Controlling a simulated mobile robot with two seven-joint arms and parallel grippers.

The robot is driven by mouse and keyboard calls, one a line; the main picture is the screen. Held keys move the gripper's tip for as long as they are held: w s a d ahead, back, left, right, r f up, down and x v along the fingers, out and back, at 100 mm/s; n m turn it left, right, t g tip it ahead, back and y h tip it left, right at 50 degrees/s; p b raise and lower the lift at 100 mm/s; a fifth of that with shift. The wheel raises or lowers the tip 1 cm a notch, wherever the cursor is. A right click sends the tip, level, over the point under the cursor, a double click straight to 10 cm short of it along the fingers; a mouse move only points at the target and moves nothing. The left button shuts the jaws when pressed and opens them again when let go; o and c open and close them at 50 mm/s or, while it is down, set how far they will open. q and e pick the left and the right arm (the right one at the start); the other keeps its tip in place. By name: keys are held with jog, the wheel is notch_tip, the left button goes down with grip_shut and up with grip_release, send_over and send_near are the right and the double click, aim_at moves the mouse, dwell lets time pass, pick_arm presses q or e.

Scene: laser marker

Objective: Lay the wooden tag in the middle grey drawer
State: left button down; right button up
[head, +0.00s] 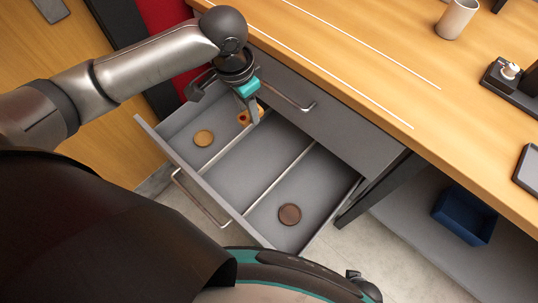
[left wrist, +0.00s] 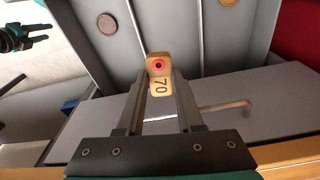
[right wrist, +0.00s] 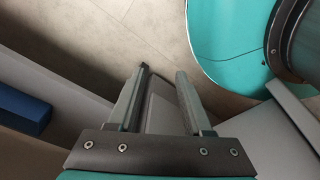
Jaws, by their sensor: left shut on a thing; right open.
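I cannot tell the tag's height above the drawer floor. The middle compartment looks empty. My right gripper (right wrist: 160,88) is open and empty, over the floor away from the drawer.
A light wooden disc (head: 204,138) lies in the left compartment and a dark brown disc (head: 290,214) in the right one. A shut drawer (head: 330,120) with a bar handle is above. A blue bin (head: 464,214) stands on a low shelf; a mug (head: 456,18) stands on the desk.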

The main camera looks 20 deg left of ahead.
pick_arm(q)
jog(key=s+a+f+m+b, duration=0.2)
jog(key=a+f+m+b, duration=0.15)
jog(key=f, duration=0.95)
pick_arm(e)
jog(key=w+f, duration=0.2)
jog(key=w, duration=0.2)
pick_arm(q)
jog(key=b, duration=0.9)
send_over(243, 175)
jog(key=shift+n, duration=0.25)
notch_tip(243, 175, down, 15)
jog(key=shift+f, duration=0.1)
jog(key=shift+a+f, duration=0.1)
jog(key=shift+f, duration=0.5)
jog(key=shift+f+b, duration=1.2)
jog(key=shift+f, duration=0.5)
pick_arm(e)
jog(key=w+a+r+t, duration=0.2)
jog(key=w+r, duration=0.2)
jog(key=r, duration=0.5)
jog(key=w+a+r+t+y, duration=0.1)
jog(key=w+a+r+t, duration=0.1)
jog(key=r, duration=0.7)
jog(key=shift+w+a+r+t+y, duration=0.35)
jog(key=shift+w+a, duration=0.5)
jog(key=shift+w, duration=0.5)
jog(key=shift+f, duration=0.1)
